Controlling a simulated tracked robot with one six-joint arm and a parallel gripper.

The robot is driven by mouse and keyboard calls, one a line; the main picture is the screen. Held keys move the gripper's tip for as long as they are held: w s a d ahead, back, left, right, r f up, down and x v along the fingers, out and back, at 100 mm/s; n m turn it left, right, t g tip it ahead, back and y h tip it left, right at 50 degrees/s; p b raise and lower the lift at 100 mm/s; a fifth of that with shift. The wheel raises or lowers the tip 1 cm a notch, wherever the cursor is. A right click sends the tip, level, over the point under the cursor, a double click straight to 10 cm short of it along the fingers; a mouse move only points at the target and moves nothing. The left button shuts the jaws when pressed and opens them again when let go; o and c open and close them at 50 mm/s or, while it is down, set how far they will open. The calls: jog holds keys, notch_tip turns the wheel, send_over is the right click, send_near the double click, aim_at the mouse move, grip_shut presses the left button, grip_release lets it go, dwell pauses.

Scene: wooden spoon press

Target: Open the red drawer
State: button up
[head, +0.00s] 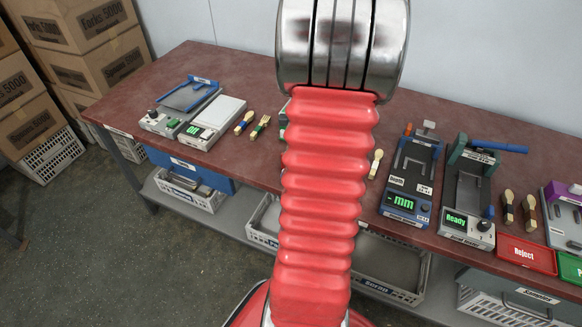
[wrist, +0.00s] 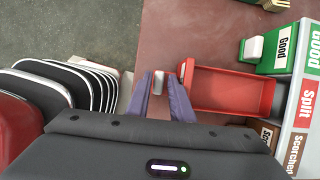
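The red drawer (wrist: 232,90) is in the wrist view, right of centre. It extends out to the left from the unit with the "Split" label (wrist: 306,97), and its empty inside shows, so it stands open. My gripper (wrist: 162,84) has two purple fingers just left of the drawer's front. A small pale block (wrist: 158,81), apparently the drawer's handle, shows between the fingertips. The fingers look apart, with small gaps beside it. In the head view my red arm hides the middle of the table, and neither the drawer nor my gripper shows there.
A green drawer front labelled "Good" (wrist: 285,48) is above the red drawer, and a brown "Scorched" one is below. Maroon table surface (wrist: 205,32) is clear above the red drawer. In the head view, gauges, wooden spoons and a red "Reject" tray (head: 525,254) stand on the table.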

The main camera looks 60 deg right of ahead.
jog(key=shift+s, duration=0.1)
jog(key=a+v, duration=0.1)
jog(key=v, duration=1.2)
jog(key=shift+d+r, duration=0.35)
jog(key=shift+d, duration=0.1)
jog(key=w+a+r+n, duration=0.3)
jog(key=w+a+n, duration=0.1)
jog(key=a+n, duration=0.5)
jog(key=w+a+r+n, duration=0.3)
jog(key=w+a+n, duration=0.3)
jog(key=a, duration=0.4)
jog(key=s+a+r+n, duration=0.2)
jog(key=a+n, duration=0.7)
jog(key=s+a+r+n+t, duration=0.1)
jog(key=s+a+r+n, duration=0.1)
jog(key=a+n, duration=0.8)
jog(key=shift+s+h, duration=0.25)
jog(key=shift+h, duration=0.15)
